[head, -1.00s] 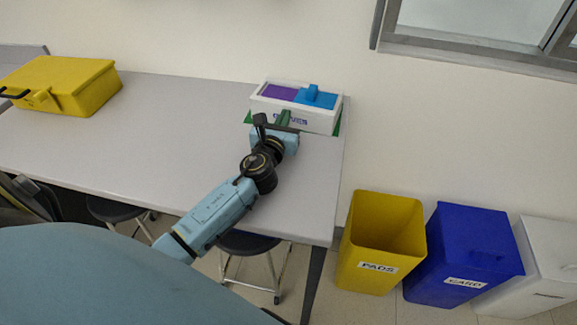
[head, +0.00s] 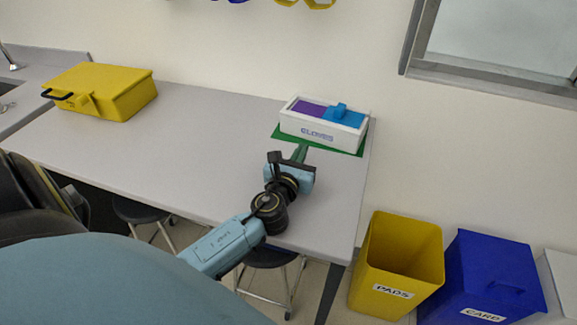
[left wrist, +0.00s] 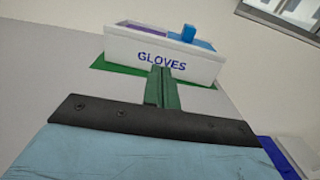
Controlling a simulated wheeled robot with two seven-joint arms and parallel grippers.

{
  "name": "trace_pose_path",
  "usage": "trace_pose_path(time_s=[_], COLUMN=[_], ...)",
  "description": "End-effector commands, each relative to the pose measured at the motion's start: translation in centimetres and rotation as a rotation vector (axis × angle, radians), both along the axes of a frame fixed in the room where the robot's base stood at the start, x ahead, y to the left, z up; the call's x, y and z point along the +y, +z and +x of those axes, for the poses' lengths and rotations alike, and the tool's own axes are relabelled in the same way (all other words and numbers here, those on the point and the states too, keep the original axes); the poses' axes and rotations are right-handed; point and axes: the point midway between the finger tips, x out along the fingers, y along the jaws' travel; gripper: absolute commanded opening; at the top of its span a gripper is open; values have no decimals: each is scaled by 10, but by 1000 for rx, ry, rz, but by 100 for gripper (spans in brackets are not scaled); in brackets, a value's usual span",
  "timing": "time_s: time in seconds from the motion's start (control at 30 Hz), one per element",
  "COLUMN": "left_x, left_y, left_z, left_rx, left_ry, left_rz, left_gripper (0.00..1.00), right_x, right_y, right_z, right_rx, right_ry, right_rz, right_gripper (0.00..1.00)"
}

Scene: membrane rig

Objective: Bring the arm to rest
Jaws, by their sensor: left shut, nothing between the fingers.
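My left gripper (head: 300,153) reaches over the right end of the grey table, its green fingers shut with nothing between them. In the left wrist view the closed green fingers (left wrist: 162,88) point at the front of the white gloves box (left wrist: 122,45). In the head view the gloves box (head: 300,128) stands on a green mat (head: 345,151), with a purple part and a blue part with a raised block on top. The fingers appear a little short of the box; the exact gap is hard to tell. My right gripper is not in view.
The grey table (head: 200,130) is clear in the middle. A yellow case (head: 115,95) lies at its left end. A yellow PADS bin (head: 390,285), a blue CARD bin (head: 475,275) and a white bin (head: 560,280) stand right of the table. Stools (head: 275,258) sit underneath.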

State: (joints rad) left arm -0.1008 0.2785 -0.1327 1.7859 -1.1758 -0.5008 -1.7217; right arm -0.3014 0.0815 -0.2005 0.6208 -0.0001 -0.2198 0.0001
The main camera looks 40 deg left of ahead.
Motion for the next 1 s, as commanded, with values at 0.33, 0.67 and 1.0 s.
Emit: trace_pose_path(time_s=[0.33,0.67,1.0], left_x=[-17,-19,-19], left_y=[-1,2,54], left_z=[-53,-58,-58], left_rx=[1,-1,-1], left_ry=[0,0,0], left_rz=[-1,0,0], left_gripper=[0,0,0], right_x=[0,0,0], right_y=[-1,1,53], right_z=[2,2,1], right_rx=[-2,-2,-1], right_ry=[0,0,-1], right_rz=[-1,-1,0], right_gripper=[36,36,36])
